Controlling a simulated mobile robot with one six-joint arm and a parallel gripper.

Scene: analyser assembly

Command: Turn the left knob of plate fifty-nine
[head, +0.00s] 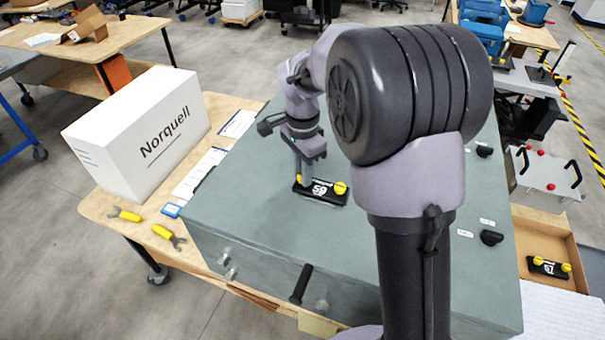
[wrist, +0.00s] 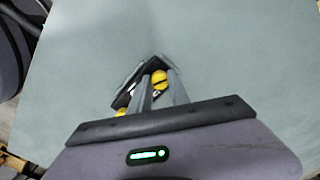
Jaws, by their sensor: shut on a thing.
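A black plate (head: 320,197) with white digits lies on top of the large grey-green cabinet in the head view. Its digits appear upside down there and look like 59. My gripper (head: 303,183) comes down on the plate's end at picture left. In the wrist view my gripper (wrist: 158,84) has its two fingers on either side of a yellow knob (wrist: 159,77), shut on it. The fingers partly hide this knob and the plate. The plate's other yellow knob (head: 341,188) is free at picture right. It also shows in the wrist view (wrist: 121,113), beside the left finger.
Another black plate (head: 546,267) with yellow knobs lies in a cardboard tray at the right. A white Norquell box (head: 140,130) and yellow-handled tools (head: 165,233) lie on the wooden table to the left. Black knobs (head: 491,238) stand on the cabinet's right side. The cabinet top around the plate is clear.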

